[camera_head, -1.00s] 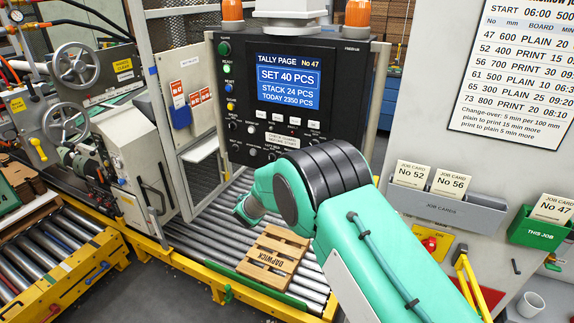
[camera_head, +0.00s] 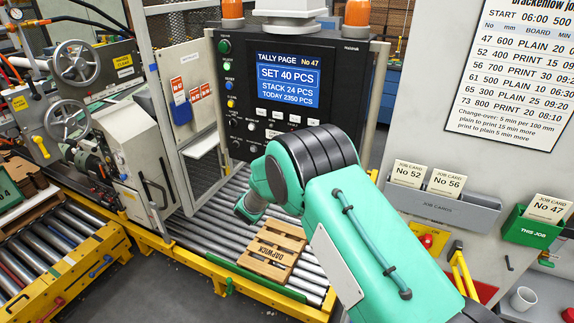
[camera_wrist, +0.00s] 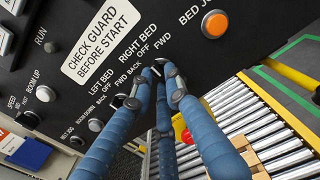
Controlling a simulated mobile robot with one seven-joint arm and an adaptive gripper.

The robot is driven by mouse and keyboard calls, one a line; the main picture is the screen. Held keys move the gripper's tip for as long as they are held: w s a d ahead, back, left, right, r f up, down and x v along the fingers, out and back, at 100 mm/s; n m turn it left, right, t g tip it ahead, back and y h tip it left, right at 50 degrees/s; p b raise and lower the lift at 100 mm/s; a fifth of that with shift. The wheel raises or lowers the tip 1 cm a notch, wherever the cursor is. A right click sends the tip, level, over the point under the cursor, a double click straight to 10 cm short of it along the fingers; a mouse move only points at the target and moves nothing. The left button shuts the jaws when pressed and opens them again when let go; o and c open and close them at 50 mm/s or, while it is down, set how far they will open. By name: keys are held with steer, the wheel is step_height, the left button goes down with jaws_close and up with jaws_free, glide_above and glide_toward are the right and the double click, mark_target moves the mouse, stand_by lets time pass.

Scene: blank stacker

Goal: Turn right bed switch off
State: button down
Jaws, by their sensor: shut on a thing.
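The right bed switch (camera_wrist: 159,69) is a small knob on the black control panel (camera_wrist: 255,60), just below the "RIGHT BED BACK OFF FWD" label (camera_wrist: 140,48) in the wrist view. My gripper (camera_wrist: 162,73) has its blue fingers closed around this knob, and the dark fingertips cover most of it. Its pointer position cannot be read. In the head view my arm hides the fingers and the switch.
An orange bed jog button (camera_wrist: 215,24) is at the upper right. A "CHECK GUARD BEFORE START" plate (camera_wrist: 95,43) is at the left. Below the panel are conveyor rollers (camera_head: 205,240) with a wooden pallet (camera_head: 271,252). A grey wall with job cards (camera_head: 447,183) stands right of my arm.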

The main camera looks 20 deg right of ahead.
steer(key=c, duration=1.7)
jaws_free()
steer(key=shift+a, duration=0.1)
steer(key=v, duration=1.2)
steer(key=shift+r, duration=0.1)
